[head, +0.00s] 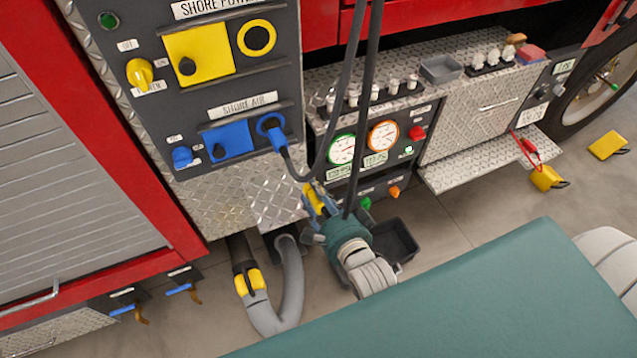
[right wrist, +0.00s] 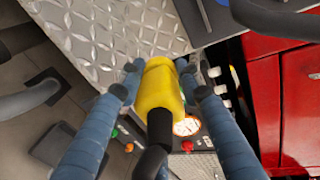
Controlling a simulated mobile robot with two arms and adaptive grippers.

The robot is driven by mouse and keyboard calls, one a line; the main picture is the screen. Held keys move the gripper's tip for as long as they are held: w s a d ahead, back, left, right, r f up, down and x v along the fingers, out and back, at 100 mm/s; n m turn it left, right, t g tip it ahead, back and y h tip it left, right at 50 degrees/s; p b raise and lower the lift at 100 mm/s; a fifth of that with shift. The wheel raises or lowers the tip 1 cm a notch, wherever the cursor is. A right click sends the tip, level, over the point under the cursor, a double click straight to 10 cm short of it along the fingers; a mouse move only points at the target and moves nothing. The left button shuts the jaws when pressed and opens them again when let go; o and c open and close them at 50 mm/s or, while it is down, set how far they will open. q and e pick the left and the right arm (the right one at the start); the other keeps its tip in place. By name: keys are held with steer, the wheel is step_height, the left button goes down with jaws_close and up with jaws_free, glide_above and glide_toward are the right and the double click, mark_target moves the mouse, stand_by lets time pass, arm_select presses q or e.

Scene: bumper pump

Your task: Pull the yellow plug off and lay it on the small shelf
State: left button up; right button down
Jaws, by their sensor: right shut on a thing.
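The yellow plug (right wrist: 158,85) is between the two blue-grey fingers of my right gripper (right wrist: 158,82), which is shut on it. A dark cable runs from the plug's near end in the right wrist view. In the head view, the plug (head: 316,199) and right gripper (head: 318,203) are below the shore panel, left of the gauges. The yellow-ringed shore power socket (head: 257,38) has no plug in it. A small diamond-plate shelf (head: 490,160) sticks out at right, apart from the gripper. My left gripper is not in view.
A blue plug (head: 275,137) sits in the shore air socket. Dark cables (head: 353,90) hang in front of the gauge panel (head: 372,145). A red clip-like object (head: 530,150) is at the shelf's right end. A dark bin (head: 395,240) stands on the floor behind my arm.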

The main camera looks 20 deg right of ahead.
steer(key=b+x, duration=0.7)
steer(key=x, duration=0.3)
steer(key=shift+w+d+f, duration=0.1)
steer(key=shift+w+f, duration=0.2)
steer(key=shift+s+f, duration=0.1)
steer(key=shift+f, duration=0.5)
steer(key=shift+f+b, duration=0.7)
steer(key=shift+f, duration=0.25)
steer(key=c, duration=1.2)
jaws_free()
steer(key=shift+o, duration=0.4)
